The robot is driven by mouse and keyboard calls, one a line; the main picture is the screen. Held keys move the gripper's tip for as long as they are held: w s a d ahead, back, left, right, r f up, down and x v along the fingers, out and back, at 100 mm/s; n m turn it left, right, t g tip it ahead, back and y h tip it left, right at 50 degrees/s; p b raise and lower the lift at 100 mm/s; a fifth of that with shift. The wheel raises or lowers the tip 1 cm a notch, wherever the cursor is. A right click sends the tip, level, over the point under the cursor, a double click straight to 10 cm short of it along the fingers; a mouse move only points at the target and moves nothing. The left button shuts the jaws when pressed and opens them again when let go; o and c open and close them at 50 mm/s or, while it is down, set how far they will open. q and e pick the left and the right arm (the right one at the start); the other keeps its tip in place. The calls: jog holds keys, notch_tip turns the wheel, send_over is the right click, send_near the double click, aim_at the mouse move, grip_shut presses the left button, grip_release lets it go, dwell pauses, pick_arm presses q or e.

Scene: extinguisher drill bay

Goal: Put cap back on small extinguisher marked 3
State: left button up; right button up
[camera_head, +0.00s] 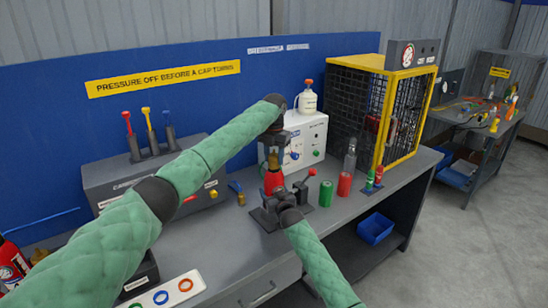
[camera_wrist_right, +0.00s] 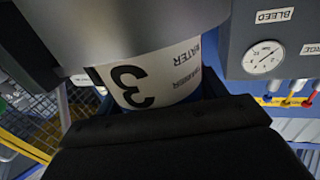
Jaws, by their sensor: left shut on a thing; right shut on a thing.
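The small red extinguisher (camera_head: 272,181) stands upright at the front of the bench, in a dark holder (camera_head: 266,217). The right wrist view shows a white label with a black 3 (camera_wrist_right: 133,86), upside down, between my right fingers. My right gripper (camera_head: 275,202) is shut on this extinguisher. My left gripper (camera_head: 272,148) points down right above it and is shut on a small brass-coloured cap (camera_head: 273,161). I cannot tell whether the cap touches the neck, as the fingers hide the join.
A yellow-framed cage (camera_head: 395,110) is at the right. Green (camera_head: 326,193) and red (camera_head: 344,185) cylinders stand close to the right.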

pick_arm(q)
jog(key=o, duration=1.1)
jog(key=shift+r, duration=2.25)
